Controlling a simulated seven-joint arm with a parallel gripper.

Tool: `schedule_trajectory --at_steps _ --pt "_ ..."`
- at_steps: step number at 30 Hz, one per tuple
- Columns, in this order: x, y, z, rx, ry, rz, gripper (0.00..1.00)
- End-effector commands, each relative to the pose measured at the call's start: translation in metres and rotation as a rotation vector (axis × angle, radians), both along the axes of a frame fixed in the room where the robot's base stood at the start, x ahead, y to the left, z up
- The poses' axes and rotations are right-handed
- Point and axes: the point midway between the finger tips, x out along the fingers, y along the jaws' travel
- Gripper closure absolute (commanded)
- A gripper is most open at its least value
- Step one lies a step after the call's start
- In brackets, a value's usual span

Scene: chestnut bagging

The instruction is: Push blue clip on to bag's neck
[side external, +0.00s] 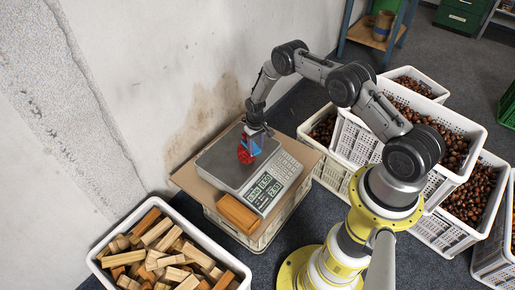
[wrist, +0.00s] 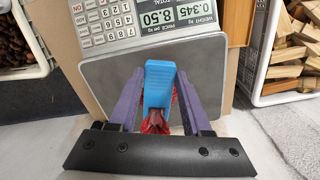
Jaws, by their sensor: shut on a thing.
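The blue clip (wrist: 160,82) is between the two purple fingers of my gripper (wrist: 160,76), with its long side pointing away from the wrist. It also shows as a small blue patch (side external: 257,141) in the side view. The red net bag (side external: 245,154) is under my gripper, over the scale's plate (side external: 226,165). In the wrist view, the bag's bunched red net (wrist: 154,122) is at the near end of the clip, and some red shows beside it. I cannot tell how far the clip is on the neck. My gripper is shut on the clip.
The scale's keypad and display (wrist: 166,17) read 0.345 and 8.50. A wooden block (side external: 238,213) lies in front of the scale. A crate of wood pieces (side external: 168,254) stands front left; several chestnut crates (side external: 432,158) stand right. The wall (side external: 150,70) is close behind.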

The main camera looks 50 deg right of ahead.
Motion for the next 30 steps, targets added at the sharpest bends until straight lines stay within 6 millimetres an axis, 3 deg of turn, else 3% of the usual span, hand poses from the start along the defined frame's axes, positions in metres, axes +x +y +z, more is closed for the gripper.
schedule_trajectory --at_steps 2,3,9,20,25,30 --pt "0.002 0.0 0.0 0.0 0.001 0.0 0.87" --pt "0.002 0.0 0.0 0.001 0.002 0.0 0.48" --pt "0.001 0.0 0.0 0.0 0.001 0.0 0.16" --pt "0.002 -0.001 0.005 0.0 0.0 0.0 0.16" --pt "0.002 -0.001 0.027 -0.001 -0.002 0.0 0.16" --pt "0.002 -0.001 0.064 -0.001 -0.003 0.0 0.16"
